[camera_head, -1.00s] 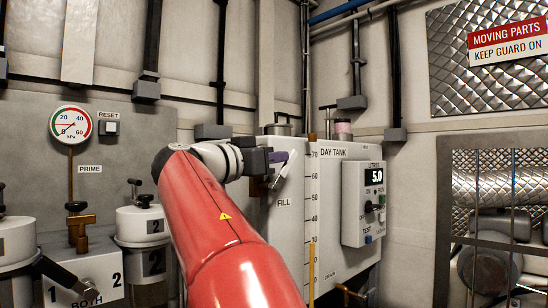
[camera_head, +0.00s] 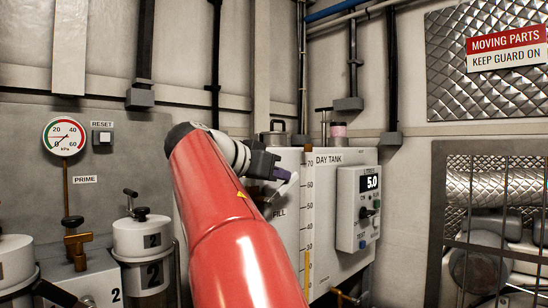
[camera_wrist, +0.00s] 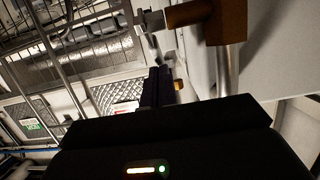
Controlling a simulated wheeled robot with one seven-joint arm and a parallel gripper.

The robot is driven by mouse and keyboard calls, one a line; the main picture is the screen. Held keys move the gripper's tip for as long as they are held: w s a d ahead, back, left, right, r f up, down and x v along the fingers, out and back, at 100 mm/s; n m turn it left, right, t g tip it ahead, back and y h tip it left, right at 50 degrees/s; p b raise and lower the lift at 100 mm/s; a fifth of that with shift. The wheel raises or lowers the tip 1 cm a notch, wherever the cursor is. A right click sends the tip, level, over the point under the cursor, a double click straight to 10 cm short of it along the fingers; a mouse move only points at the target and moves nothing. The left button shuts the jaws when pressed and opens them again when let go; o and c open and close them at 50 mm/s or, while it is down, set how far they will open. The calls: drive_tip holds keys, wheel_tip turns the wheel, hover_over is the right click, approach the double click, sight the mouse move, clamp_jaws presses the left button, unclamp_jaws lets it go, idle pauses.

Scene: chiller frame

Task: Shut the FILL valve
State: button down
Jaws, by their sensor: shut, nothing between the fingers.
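The white day tank (camera_head: 330,235) stands right of centre in the head view, with a FILL label (camera_head: 279,212) on its front. A pale lever (camera_head: 285,187) slants above that label, right beside my gripper (camera_head: 284,173). My red arm hides much of the area to the left. My gripper's dark fingers are shut and empty. In the wrist view the fingers (camera_wrist: 157,86) point up the picture, below a brass valve body (camera_wrist: 226,20) with a brass stem and a metal end piece (camera_wrist: 150,19). I cannot tell whether the fingers touch the lever.
A control box (camera_head: 352,215) reading 5.0 is on the tank's right side. A brass drain fitting (camera_head: 343,297) is low on the tank. Filter canisters (camera_head: 142,235) and a pressure gauge (camera_head: 64,137) are at left. A mesh guard (camera_head: 490,220) is at right.

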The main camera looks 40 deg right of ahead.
sight(286, 182)
drive_tip(key=y+p, duration=0.1)
drive_tip(key=d+y+p, duration=0.1)
drive_tip(key=p, duration=0.1)
drive_tip(key=shift+d+y, duration=0.3)
drive_tip(key=shift+y, duration=0.1)
drive_tip(key=shift+d+f, duration=0.1)
drive_tip(key=shift+f, duration=0.25)
drive_tip(key=shift+w+d+f+b, duration=0.1)
drive_tip(key=shift+d+f+b, duration=0.2)
drive_tip(key=shift+d+f, duration=0.35)
drive_tip(key=shift+f, duration=0.3)
drive_tip(key=shift+r, duration=0.1)
